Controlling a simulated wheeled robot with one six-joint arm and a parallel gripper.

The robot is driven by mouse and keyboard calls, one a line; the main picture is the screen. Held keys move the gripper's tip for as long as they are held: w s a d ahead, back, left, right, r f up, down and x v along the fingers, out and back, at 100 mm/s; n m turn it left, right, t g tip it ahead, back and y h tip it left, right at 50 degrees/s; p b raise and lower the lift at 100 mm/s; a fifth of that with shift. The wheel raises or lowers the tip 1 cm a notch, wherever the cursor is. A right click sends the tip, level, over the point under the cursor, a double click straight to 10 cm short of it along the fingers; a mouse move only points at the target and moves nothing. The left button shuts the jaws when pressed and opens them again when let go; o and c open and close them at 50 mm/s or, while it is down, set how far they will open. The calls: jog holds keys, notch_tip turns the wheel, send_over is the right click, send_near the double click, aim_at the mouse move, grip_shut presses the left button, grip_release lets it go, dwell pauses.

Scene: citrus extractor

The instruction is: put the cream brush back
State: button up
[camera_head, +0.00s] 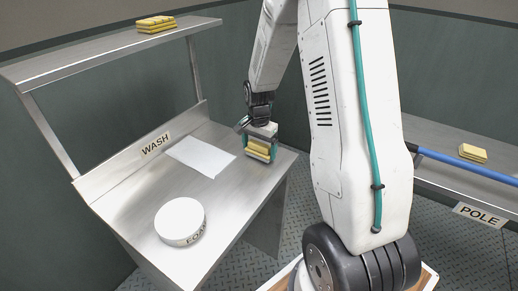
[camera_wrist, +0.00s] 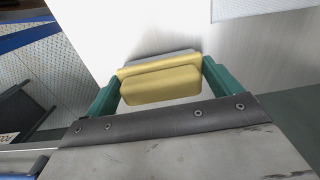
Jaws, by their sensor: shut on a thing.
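The cream brush (camera_head: 259,149) is a pale yellow block with a grey edge, seen at the far right end of the wash table. It also shows in the wrist view (camera_wrist: 160,86), between the two green fingers. My gripper (camera_head: 260,146) points down and is shut on it; the gripper's fingers also show in the wrist view (camera_wrist: 162,72). I cannot tell whether the brush touches the table or hangs just above it.
The steel wash table (camera_head: 225,195) holds a white sheet (camera_head: 200,157) and a round white foam tub (camera_head: 181,220). Yellow blocks (camera_head: 155,24) lie on the shelf above. At right, another yellow block (camera_head: 472,153) and a blue pole (camera_head: 468,164) lie on the pole bench (camera_head: 430,132).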

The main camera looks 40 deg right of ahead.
aim_at(259, 145)
jog(key=shift+f, duration=0.25)
jog(key=shift+f, duration=0.2)
jog(key=o, duration=0.8)
jog(key=shift+c, duration=0.2)
jog(key=r, duration=0.8)
jog(key=shift+s+a+r, duration=0.1)
jog(key=shift+s+r, duration=0.1)
jog(key=shift+r, duration=0.1)
jog(key=s+a+r+n, duration=0.5)
jog(key=s+a+r, duration=0.25)
jog(key=r, duration=0.25)
jog(key=s+a+r+n, duration=0.3)
jog(key=s+a+n, duration=0.1)
jog(key=s, duration=0.5)
jog(key=s+a+r+n+t, duration=0.1)
jog(key=s+a+r+n, duration=0.3)
jog(key=s, duration=0.6)
jog(key=shift+s+a+n, duration=0.15)
jog(key=shift+a+n, duration=0.35)
jog(key=shift+a, duration=0.05)
